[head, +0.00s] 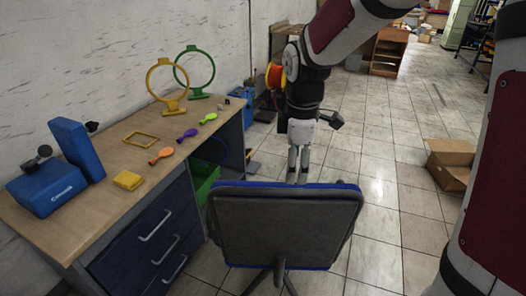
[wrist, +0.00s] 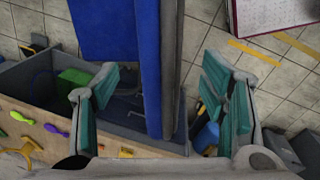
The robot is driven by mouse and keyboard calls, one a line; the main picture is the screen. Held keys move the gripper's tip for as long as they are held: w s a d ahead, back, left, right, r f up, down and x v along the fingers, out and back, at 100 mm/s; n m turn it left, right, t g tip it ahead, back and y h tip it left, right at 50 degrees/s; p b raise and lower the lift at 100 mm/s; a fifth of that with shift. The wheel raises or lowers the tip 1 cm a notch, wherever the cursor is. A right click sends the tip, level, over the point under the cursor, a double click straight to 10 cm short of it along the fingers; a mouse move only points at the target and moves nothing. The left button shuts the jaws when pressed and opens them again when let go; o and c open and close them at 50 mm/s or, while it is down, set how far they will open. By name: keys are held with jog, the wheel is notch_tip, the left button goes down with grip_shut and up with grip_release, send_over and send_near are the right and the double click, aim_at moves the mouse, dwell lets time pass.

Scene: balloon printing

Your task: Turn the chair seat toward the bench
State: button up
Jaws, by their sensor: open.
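The chair stands in front of the bench (head: 75,222), its dark grey backrest (head: 285,228) with blue edges facing me in the head view. In the wrist view the backrest (wrist: 152,70) shows as an upright blue and grey slab, with the flat blue seat (wrist: 102,28) to its left. My gripper (head: 298,178) points down at the backrest's top edge. Its teal-padded fingers (wrist: 165,105) are open, one on each side of the backrest. I cannot tell whether either finger touches it. The seat is hidden behind the backrest in the head view.
A cardboard box (head: 450,165) lies right; the tiled floor between is clear.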

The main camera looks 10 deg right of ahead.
aim_at(282, 197)
jog(key=shift+w+d+f, duration=0.1)
jog(key=shift+w+f, duration=0.2)
jog(key=shift+w, duration=0.05)
jog(key=shift+w+f, duration=0.1)
jog(key=shift+f, duration=0.15)
notch_tip(282, 197, down, 13)
jog(key=w, duration=0.1)
jog(key=shift+d+b, duration=0.25)
jog(key=shift+b, duration=0.15)
jog(key=shift+w, duration=0.1)
grip_shut()
